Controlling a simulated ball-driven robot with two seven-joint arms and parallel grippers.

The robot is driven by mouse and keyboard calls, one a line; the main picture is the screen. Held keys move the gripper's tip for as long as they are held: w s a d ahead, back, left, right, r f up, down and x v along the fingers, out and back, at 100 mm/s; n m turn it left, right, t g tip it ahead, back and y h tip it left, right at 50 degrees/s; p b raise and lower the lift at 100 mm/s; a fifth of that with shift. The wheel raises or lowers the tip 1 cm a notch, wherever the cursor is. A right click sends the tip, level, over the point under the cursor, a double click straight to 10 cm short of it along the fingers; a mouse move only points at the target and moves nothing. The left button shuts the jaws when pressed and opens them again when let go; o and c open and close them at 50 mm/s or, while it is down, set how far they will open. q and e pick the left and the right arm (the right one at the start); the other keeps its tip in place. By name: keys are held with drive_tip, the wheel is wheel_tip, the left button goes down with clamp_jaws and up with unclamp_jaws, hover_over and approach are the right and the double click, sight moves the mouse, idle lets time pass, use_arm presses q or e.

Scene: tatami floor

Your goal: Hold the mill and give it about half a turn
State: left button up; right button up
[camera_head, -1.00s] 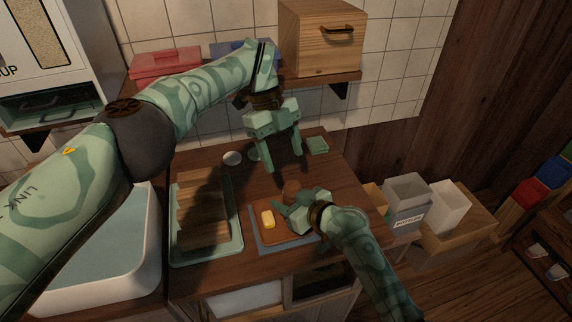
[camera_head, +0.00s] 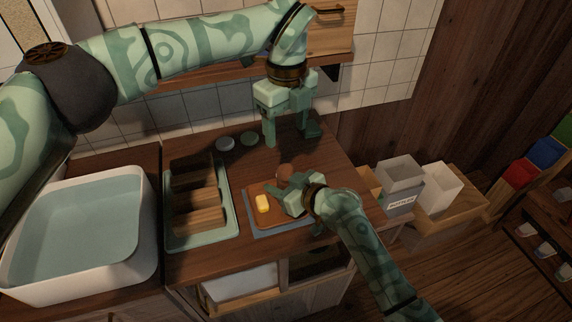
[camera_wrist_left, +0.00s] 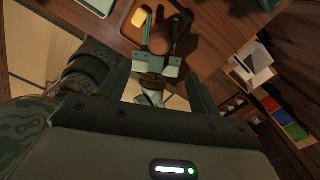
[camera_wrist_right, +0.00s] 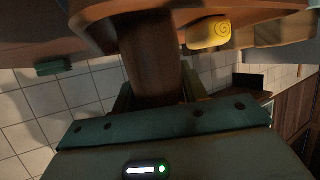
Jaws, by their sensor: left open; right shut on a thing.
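The mill (camera_head: 284,172) is a brown wooden piece with a rounded top, standing at the wooden board. In the left wrist view (camera_wrist_left: 160,40) it shows from above, and in the right wrist view (camera_wrist_right: 150,60) its brown shaft rises between the jaws. My right gripper (camera_head: 284,186) is shut on the mill from the near right side. My left gripper (camera_head: 290,139) is open and empty, pointing down above and behind the mill, apart from it. The mill's lower part is mostly hidden by my right gripper in the head view.
A yellow block (camera_head: 263,204) lies on the wooden board, close left of the mill. A green-rimmed tray (camera_head: 232,215) with wooden slats is farther left, then a white basin (camera_head: 150,225). Two small round lids (camera_head: 226,144) sit at the back. A shelf (camera_head: 215,72) overhangs behind.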

sight(286, 167)
use_arm(q)
wheel_tip(286, 167, down, 12)
drive_tip(key=shift+r, duration=0.1)
drive_tip(key=shift+c, duration=0.3)
drive_tip(key=c, duration=0.9)
